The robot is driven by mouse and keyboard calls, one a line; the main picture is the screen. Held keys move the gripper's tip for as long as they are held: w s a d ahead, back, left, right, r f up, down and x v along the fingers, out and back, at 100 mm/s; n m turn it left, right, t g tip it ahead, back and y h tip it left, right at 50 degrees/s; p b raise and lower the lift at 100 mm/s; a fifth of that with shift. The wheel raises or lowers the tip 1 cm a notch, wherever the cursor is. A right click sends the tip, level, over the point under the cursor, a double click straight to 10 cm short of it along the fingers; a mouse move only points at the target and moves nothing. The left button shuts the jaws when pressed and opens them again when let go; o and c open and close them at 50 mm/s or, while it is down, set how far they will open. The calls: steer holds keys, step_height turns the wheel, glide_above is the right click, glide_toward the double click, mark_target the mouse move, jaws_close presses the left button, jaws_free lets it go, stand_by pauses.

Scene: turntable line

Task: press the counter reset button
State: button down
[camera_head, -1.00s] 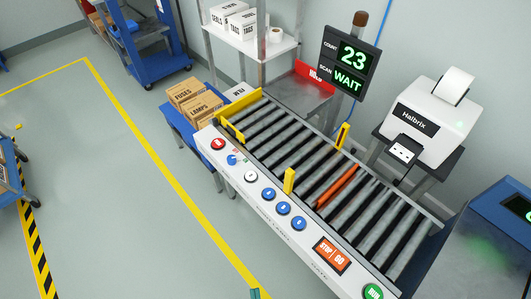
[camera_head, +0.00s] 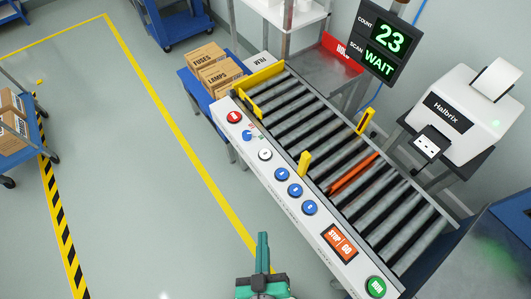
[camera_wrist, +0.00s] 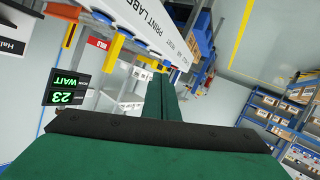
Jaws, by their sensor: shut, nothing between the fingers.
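The conveyor's white front panel (camera_head: 322,227) carries a row of buttons: a red one (camera_head: 234,117), a small blue knob (camera_head: 247,134), a white one (camera_head: 265,154), three blue ones (camera_head: 295,190), an orange STOP/GO switch (camera_head: 340,243) and a green RUN button (camera_head: 376,287). Their small labels are unreadable, so I cannot tell which is the counter reset. The count display (camera_head: 383,40) reads 23, with SCAN WAIT. My green gripper (camera_head: 262,238) is shut and empty, in front of the panel and apart from it. It also shows in the wrist view (camera_wrist: 161,82).
Yellow posts (camera_head: 304,164) stand at the roller conveyor's (camera_head: 320,140) edges. Cartons (camera_head: 216,75) sit on a blue table at its far end. A white Halbrix printer (camera_head: 462,110) stands behind it. The floor left of the panel is clear.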

steer(key=w+a+f+n+g, duration=0.1)
steer(key=w+f+n, duration=0.15)
steer(key=w, duration=0.35)
steer(key=w+f+n, duration=0.1)
steer(key=w+n, duration=0.3)
steer(key=w, duration=0.1)
steer(key=n+g+h, duration=0.2)
steer(key=n+g, duration=0.1)
steer(key=n, duration=0.6)
glide_toward(264, 156)
steer(key=w, duration=0.1)
steer(key=w+r, duration=0.1)
steer(key=w, duration=0.1)
steer(key=shift+d+r, duration=0.15)
steer(key=shift+d, duration=0.25)
steer(key=w+r+n+g, duration=0.1)
steer(key=w+r+n, duration=0.3)
steer(key=r, duration=0.2)
steer(key=shift+w+d+g+h, duration=0.3)
steer(key=shift+w+d+h, duration=0.05)
steer(key=shift+h, duration=0.05)
steer(key=shift+n, duration=0.25)
steer(key=shift+f, duration=4.3)
steer(key=shift+f, duration=0.15)
